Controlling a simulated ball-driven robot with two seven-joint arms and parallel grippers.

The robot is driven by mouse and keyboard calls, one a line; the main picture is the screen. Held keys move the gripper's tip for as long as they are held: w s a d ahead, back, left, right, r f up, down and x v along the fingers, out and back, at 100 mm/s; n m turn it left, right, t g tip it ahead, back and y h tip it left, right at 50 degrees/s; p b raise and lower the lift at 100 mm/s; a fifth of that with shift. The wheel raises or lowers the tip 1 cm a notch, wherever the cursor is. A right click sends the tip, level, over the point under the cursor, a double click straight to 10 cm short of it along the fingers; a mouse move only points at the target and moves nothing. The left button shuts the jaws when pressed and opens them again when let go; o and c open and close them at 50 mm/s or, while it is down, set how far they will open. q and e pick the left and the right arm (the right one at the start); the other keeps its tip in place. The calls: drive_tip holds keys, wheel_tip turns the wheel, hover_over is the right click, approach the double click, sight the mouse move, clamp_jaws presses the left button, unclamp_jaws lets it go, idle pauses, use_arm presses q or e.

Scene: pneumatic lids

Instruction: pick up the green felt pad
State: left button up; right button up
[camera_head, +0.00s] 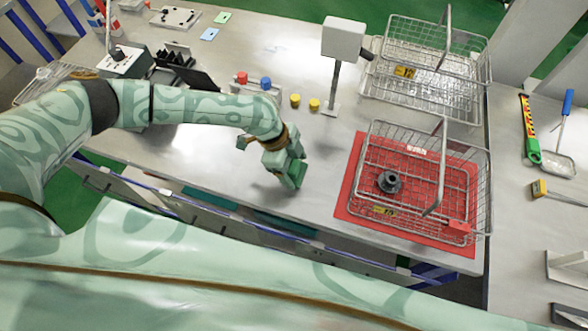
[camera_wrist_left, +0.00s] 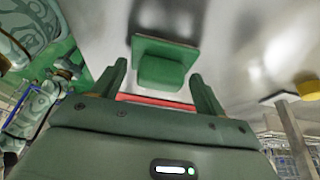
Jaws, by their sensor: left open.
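The green felt pad (camera_wrist_left: 164,68), a flat green square with a thicker green block on it, shows in the left wrist view between and just ahead of my finger tips. My left gripper (camera_head: 291,176) is open above the table near its front edge; I see no contact with the pad. In the head view the gripper covers most or all of the pad, and their greens are hard to tell apart.
Right of the gripper, a wire basket (camera_head: 385,150) holding a dark round part (camera_head: 389,181) stands on a red mat (camera_head: 349,195). Another basket (camera_head: 420,105) stands behind. Two yellow knobs (camera_head: 295,100) (camera_head: 314,104) and a post with a box (camera_head: 342,38) are behind the gripper.

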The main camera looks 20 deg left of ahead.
use_arm(q)
drive_tip(key=c, duration=0.6)
drive_tip(key=shift+c, duration=0.2)
drive_tip(key=shift+r, duration=0.1)
drive_tip(key=shift+r, duration=0.5)
drive_tip(key=s+a+r+p, duration=0.2)
drive_tip(key=s+r+p, duration=0.1)
drive_tip(key=s+r, duration=0.9)
drive_tip(key=shift+s+a+p, duration=0.15)
drive_tip(key=shift+s+p, duration=0.2)
drive_tip(key=shift+s, duration=0.6)
